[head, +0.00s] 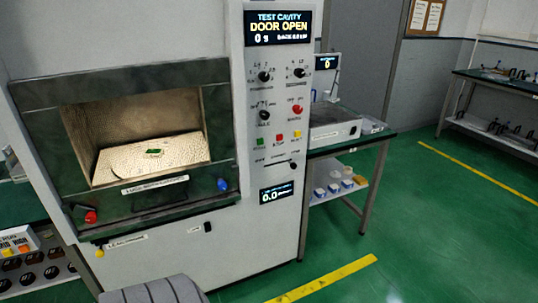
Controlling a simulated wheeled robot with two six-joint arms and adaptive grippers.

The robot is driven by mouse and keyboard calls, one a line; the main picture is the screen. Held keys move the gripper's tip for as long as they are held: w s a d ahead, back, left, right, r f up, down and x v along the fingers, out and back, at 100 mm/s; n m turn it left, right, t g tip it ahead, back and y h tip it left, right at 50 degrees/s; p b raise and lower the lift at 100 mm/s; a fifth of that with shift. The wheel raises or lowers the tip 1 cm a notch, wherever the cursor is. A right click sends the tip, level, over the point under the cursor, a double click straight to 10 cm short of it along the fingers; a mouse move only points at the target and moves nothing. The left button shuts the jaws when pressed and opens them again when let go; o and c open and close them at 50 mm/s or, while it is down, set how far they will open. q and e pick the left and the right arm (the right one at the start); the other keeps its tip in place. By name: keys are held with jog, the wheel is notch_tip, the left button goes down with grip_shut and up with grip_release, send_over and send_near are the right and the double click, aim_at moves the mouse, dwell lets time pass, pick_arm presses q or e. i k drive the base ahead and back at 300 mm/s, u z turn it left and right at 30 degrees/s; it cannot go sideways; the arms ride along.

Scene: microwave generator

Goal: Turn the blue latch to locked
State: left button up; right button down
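The blue latch (222,184) is a small blue knob at the lower right of the cavity front of the large grey microwave generator (275,205). It is too small to tell which way it is turned. The upper display (278,27) reads "TEST CAVITY DOOR OPEN". The cavity (150,135) is visibly open, with a small green item (153,151) on its pale floor. Neither of my grippers is in view.
A red knob (90,216) sits at the lower left of the cavity front, and a yellow knob (99,253) below it. The control panel (280,110) has several knobs and buttons. A side table (375,137) stands right. Green floor is clear at right.

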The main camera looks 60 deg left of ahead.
aim_at(224, 186)
jog(key=u, duration=0.05)
jog(key=i, duration=1)
jog(key=u, duration=1.25)
jog(key=i, duration=0.75)
jog(key=u, duration=0.75)
